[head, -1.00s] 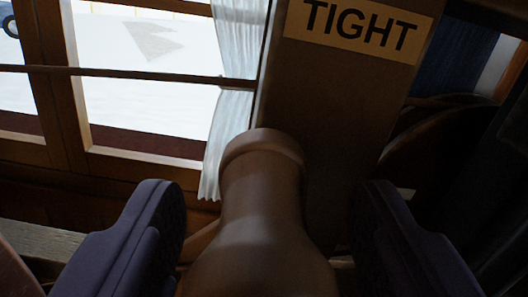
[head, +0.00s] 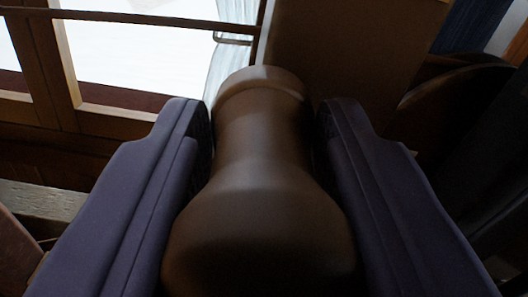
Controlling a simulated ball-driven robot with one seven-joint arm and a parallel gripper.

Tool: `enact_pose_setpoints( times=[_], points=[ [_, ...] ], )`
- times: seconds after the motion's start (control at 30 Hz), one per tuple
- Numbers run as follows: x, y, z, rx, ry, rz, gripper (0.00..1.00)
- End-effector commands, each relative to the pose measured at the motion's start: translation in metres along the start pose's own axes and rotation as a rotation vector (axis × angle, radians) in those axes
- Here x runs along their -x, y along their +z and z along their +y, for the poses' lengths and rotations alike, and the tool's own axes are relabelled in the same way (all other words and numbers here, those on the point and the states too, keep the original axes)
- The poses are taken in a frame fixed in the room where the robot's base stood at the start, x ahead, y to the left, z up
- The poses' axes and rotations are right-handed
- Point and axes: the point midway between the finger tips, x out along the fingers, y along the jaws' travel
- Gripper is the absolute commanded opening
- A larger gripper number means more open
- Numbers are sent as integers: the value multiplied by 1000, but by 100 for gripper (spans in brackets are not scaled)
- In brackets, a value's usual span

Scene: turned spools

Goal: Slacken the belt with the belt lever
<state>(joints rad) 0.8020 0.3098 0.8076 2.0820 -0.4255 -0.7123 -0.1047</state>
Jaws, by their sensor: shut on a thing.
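The belt lever's turned brown handle (head: 262,190) stands in the middle of the head view, with a rounded collar at its far end and a bulging near part. My gripper (head: 264,135) has its two purple fingers on either side of the handle's narrower neck, shut on it. A brown board (head: 345,65) rises behind the handle. The belt itself cannot be made out.
A wooden-framed window (head: 140,60) with a white curtain (head: 228,80) lies behind on the left. A dark curved wooden wheel-like part (head: 445,95) is at the right, in shadow. A pale plank (head: 40,198) shows at the lower left.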

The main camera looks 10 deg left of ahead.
Motion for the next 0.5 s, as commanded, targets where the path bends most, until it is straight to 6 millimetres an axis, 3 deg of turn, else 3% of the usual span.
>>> enact_pose_setpoints(
  times=[0.5],
  points=[
    [1, 20, -60, 337, -3, 2, 0]
  ],
)
